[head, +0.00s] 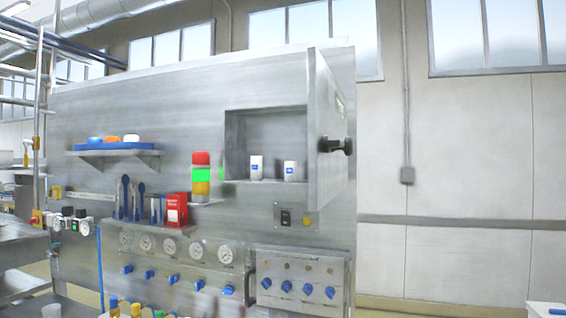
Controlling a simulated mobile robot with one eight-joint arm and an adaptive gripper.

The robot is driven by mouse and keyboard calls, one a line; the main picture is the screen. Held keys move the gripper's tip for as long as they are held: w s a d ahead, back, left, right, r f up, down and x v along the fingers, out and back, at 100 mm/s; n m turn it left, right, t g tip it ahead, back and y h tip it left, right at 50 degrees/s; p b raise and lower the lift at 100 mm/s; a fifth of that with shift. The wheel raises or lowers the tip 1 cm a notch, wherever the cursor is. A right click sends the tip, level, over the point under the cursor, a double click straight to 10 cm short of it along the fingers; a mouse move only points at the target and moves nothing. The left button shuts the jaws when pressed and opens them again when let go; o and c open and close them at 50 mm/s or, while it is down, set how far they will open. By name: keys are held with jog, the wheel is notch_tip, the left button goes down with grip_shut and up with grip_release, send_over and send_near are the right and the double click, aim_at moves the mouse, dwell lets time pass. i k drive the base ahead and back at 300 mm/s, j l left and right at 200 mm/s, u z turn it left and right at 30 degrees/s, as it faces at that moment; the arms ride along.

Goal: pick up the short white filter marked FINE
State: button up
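The label text is too small to read, so I cannot tell which one is marked FINE. The cabinet door (328,110) is swung open on the right side, with a black handle (336,145). My gripper is not in view.
A stack light (201,175) stands just left of the cabinet. A red box (176,208) and blue tools (127,198) sit on a lower ledge. A shelf (113,151) holds coloured items. Gauges and blue knobs line the panel's lower part. The open door juts outward.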

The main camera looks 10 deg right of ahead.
aim_at(290, 167)
jog(key=i+j+z, duration=0.2)
jog(key=i+j, duration=0.35)
jog(key=i+j+z, duration=0.2)
jog(key=i+j, duration=0.4)
jog(key=j, duration=0.05)
